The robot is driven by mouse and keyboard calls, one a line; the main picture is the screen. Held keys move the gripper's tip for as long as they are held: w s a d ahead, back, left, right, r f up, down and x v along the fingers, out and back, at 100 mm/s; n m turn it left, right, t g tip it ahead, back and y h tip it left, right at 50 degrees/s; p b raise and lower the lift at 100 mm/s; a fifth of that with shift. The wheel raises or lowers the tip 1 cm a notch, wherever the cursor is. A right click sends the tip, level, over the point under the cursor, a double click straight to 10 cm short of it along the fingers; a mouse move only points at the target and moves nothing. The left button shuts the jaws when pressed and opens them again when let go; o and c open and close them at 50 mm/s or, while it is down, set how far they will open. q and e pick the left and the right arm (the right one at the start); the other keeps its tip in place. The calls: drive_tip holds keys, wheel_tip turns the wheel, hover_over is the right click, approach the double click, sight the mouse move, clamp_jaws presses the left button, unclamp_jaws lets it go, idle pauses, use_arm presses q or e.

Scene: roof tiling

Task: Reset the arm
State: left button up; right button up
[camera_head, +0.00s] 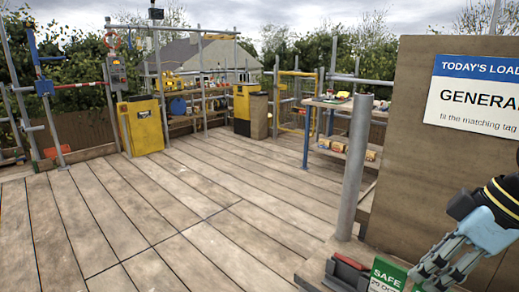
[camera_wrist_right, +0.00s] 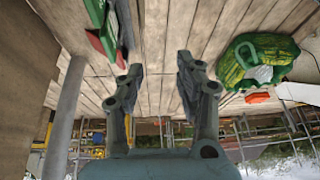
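The green tag also shows at the upper left of the right wrist view (camera_wrist_right: 96,12), apart from the fingers. My left gripper is not in view.
A wooden board with a sign (camera_head: 480,92) stands at the right, close to my right arm. A grey post (camera_head: 354,165) rises beside it. A red and dark item (camera_head: 347,270) lies near the tag. A green-yellow bundle (camera_wrist_right: 252,62) shows in the wrist view. The plank deck (camera_head: 150,215) is clear.

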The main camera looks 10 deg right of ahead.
drive_tip(key=s+f+m+g+b, duration=0.15)
drive_tip(key=s+f, duration=0.35)
drive_tip(key=f, duration=0.7)
drive_tip(key=s+d+f+m+h+b, duration=0.1)
drive_tip(key=s+f+m+b, duration=0.3)
drive_tip(key=f, duration=0.9)
drive_tip(key=s+f+m+g+p, duration=0.15)
drive_tip(key=s+f, duration=0.45)
drive_tip(key=f, duration=0.6)
use_arm(q)
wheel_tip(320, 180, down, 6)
drive_tip(key=b, duration=0.2)
use_arm(e)
drive_tip(key=s+f+h, duration=0.1)
drive_tip(key=s+f, duration=0.8)
drive_tip(key=s, duration=0.2)
drive_tip(key=s+f+m+t+h, duration=0.1)
drive_tip(key=s+f+h, duration=0.1)
drive_tip(key=s+f, duration=0.6)
drive_tip(key=s, duration=0.3)
drive_tip(key=shift+s+f, duration=0.4)
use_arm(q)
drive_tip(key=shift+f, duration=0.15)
use_arm(e)
drive_tip(key=shift+m, duration=0.3)
